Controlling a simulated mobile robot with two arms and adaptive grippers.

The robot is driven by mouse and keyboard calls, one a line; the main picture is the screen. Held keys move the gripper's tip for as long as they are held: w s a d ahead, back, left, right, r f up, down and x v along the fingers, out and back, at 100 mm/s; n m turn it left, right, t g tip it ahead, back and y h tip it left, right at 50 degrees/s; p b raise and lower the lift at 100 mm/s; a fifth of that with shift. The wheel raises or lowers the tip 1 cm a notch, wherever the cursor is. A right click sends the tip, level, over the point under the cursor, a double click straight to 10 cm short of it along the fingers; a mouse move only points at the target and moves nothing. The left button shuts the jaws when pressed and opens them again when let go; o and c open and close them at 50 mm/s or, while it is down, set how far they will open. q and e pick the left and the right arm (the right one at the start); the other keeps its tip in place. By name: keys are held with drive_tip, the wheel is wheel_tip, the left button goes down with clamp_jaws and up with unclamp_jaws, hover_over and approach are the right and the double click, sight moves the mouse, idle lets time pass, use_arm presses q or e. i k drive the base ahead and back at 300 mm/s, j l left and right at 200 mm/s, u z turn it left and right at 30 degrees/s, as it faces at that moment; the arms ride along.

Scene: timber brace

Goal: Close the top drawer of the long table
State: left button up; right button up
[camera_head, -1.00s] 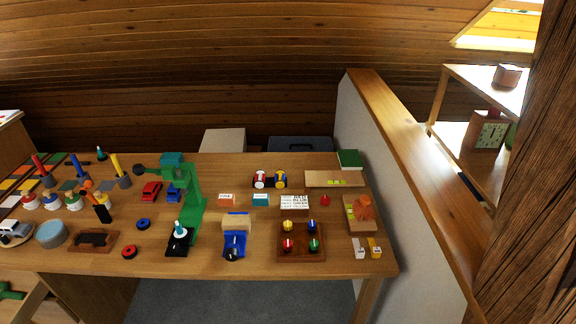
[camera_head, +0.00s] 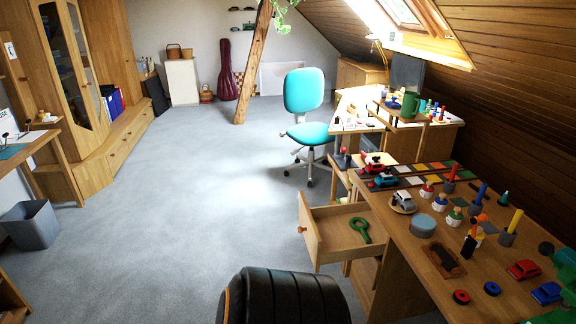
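The long table (camera_head: 402,262) runs along the right side of the head view, crowded with small toys. Its top drawer (camera_head: 322,238) is pulled out at the table's left end. The drawer's front panel faces left and has a small round orange-brown knob (camera_head: 302,229). A green ring-shaped item with a handle (camera_head: 360,229) lies inside the drawer. Neither of my grippers shows in the head view.
A dark, ribbed rounded object (camera_head: 285,296) stands in front of the drawer at the bottom. Grey carpet is clear to the left and ahead. A turquoise swivel chair (camera_head: 305,105) stands beyond the drawer. A grey bin (camera_head: 31,225) is at the left.

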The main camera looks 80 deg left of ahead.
sight(329, 239)
drive_tip(key=u, duration=2.55)
